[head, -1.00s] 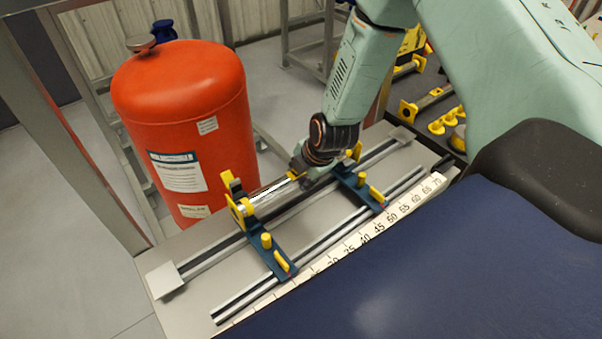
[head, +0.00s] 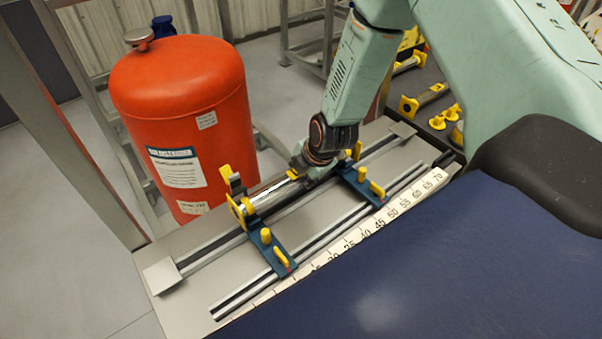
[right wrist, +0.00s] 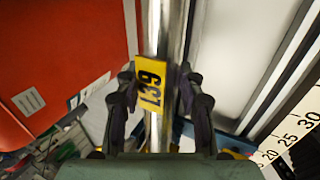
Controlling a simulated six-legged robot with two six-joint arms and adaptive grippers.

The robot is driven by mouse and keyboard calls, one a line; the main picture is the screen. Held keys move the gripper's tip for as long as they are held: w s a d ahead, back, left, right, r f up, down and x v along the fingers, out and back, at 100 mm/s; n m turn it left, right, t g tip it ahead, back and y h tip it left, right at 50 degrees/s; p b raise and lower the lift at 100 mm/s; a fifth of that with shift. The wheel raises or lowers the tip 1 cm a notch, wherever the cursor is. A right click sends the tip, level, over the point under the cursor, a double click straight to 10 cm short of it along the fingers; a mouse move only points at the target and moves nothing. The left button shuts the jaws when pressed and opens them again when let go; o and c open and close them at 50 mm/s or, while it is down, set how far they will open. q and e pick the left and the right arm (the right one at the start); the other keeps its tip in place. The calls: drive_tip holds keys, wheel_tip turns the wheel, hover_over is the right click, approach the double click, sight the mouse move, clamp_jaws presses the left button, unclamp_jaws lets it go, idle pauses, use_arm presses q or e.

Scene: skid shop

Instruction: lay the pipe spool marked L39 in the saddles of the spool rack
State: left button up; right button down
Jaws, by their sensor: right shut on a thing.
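The pipe spool (head: 268,192) is a shiny metal pipe with a yellow flange at its left end. Its yellow tag, reading L39, shows in the right wrist view (right wrist: 150,86). My right gripper (head: 301,168) is shut on the pipe near the tag; in the right wrist view its fingers (right wrist: 159,98) lie on both sides of the pipe. The spool lies along the spool rack, at the left blue saddle (head: 272,252) and the right blue saddle (head: 358,186). I cannot tell whether it rests fully in them. My left gripper is not in view.
A red tank (head: 185,110) stands close behind the rack. A numbered scale (head: 375,225) runs along the rack's front edge, beside a dark blue surface (head: 420,270). Other yellow-ended parts (head: 430,100) lie at the upper right.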

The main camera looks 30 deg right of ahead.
drive_tip(key=shift+w+f+b, duration=0.1)
drive_tip(key=shift+f+b, duration=0.25)
drive_tip(key=shift+f, duration=0.3)
drive_tip(key=shift+f, duration=0.25)
idle(0.9)
drive_tip(key=c, duration=0.8)
unclamp_jaws()
drive_tip(key=shift+o, duration=0.3)
drive_tip(key=shift+f, duration=0.1)
drive_tip(key=shift+c, duration=0.2)
drive_tip(key=shift+c, duration=0.6)
wheel_tip(320, 180, up, 8)
drive_tip(key=p, duration=0.9)
drive_tip(key=shift+p, duration=0.35)
drive_tip(key=shift+a, duration=0.1)
